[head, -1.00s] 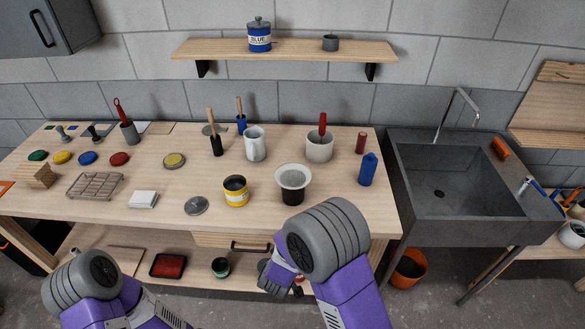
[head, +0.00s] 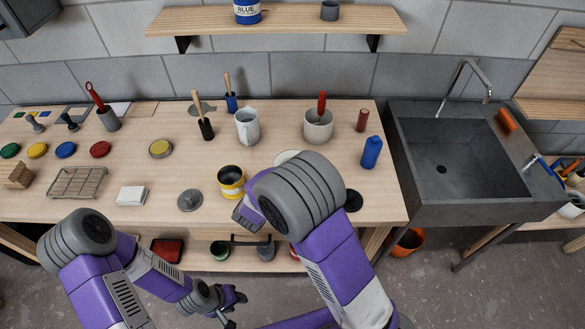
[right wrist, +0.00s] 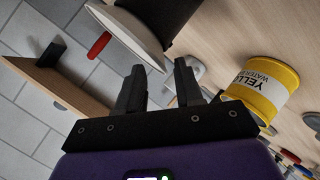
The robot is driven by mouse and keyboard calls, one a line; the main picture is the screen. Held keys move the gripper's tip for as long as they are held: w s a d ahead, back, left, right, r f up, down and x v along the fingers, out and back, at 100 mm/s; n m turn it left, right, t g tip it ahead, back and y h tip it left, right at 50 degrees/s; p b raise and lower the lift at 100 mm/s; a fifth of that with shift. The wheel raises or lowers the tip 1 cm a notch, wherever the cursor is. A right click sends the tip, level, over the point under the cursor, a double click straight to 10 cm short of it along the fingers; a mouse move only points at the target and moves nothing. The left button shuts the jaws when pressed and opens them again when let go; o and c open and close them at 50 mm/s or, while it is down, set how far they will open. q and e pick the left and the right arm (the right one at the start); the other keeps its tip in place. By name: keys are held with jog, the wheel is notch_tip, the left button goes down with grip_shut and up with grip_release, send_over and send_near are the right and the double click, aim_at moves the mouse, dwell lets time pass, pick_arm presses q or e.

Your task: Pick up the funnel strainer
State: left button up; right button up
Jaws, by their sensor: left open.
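The funnel strainer has a wide white rim on a dark body. In the head view only the back of its rim (head: 287,155) shows; my right forearm hides the rest. In the right wrist view its pale rim (right wrist: 128,28) and dark body (right wrist: 170,18) are at the top, just beyond the fingertips. My right gripper (right wrist: 158,78) is open and empty, with its fingers apart and short of the rim. Its fingers are hidden in the head view. My left gripper (head: 238,308) is open and empty, low in front of the bench, far from the strainer.
A yellow paint tin (head: 231,181) stands close left of the strainer; it also shows in the right wrist view (right wrist: 262,88). A white pitcher (head: 247,126), a pot with a red handle (head: 318,128) and a blue bottle (head: 372,152) stand around. A grey lid (head: 190,200) lies at the front.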

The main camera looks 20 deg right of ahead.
jog(key=x, duration=0.4)
jog(key=shift+w+f+b, duration=0.1)
jog(key=shift+w+b, duration=0.05)
jog(key=shift+b, duration=0.15)
jog(key=shift+a, duration=0.1)
grip_shut()
